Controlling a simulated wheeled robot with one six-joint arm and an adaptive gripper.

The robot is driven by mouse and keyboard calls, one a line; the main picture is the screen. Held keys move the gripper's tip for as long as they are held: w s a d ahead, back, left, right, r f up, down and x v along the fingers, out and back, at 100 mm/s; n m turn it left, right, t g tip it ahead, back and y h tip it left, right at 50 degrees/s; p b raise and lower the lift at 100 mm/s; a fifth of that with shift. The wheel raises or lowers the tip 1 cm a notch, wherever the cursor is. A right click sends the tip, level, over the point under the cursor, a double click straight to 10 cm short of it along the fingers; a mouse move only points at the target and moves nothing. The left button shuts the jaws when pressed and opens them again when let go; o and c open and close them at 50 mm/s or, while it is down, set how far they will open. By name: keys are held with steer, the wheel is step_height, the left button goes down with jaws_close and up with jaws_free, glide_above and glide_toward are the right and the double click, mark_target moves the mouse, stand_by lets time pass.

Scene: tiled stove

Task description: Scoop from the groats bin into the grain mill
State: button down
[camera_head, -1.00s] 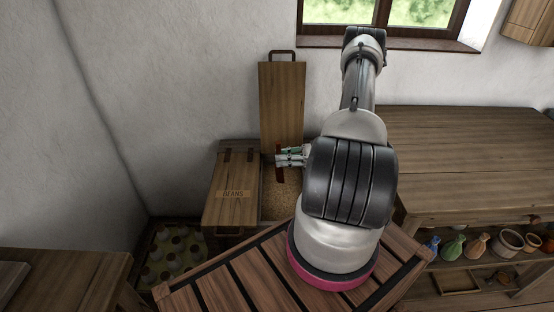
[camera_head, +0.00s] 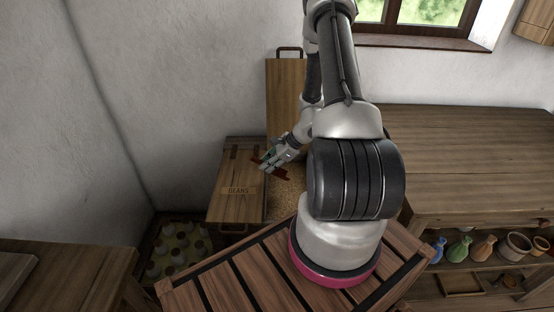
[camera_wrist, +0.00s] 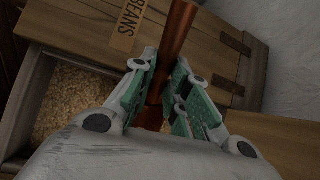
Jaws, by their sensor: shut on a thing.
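My gripper (camera_head: 271,164) is shut on a reddish-brown scoop handle (camera_wrist: 178,32). In the wrist view the green-padded fingers (camera_wrist: 156,98) close on the handle from both sides. The scoop's bowl cannot be made out. In the head view my gripper is above the open bin of groats (camera_head: 285,186), near the edge of the closed lid marked BEANS. In the wrist view the groats (camera_wrist: 80,95) lie to the left, below the gripper. The grain mill is not recognisable in these frames.
The closed BEANS lid (camera_head: 236,190) borders the open bin on the left. The bin's raised lid (camera_head: 283,95) stands against the wall. A wooden counter (camera_head: 470,150) is at right, with jars (camera_head: 460,248) below. A bottle crate (camera_head: 178,250) stands at lower left.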

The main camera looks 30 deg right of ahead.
steer(key=f+h, duration=0.1)
steer(key=a+f+g+h, duration=0.1)
steer(key=h, duration=0.1)
steer(key=w+a+f+g+h, duration=0.1)
steer(key=shift+a+f, duration=0.1)
steer(key=shift+f, duration=0.15)
steer(key=shift+f+n+g+h, duration=0.3)
steer(key=shift+f+h, duration=0.3)
steer(key=shift+h, duration=0.2)
steer(key=shift+a+r, duration=0.15)
steer(key=shift+r, duration=3.4)
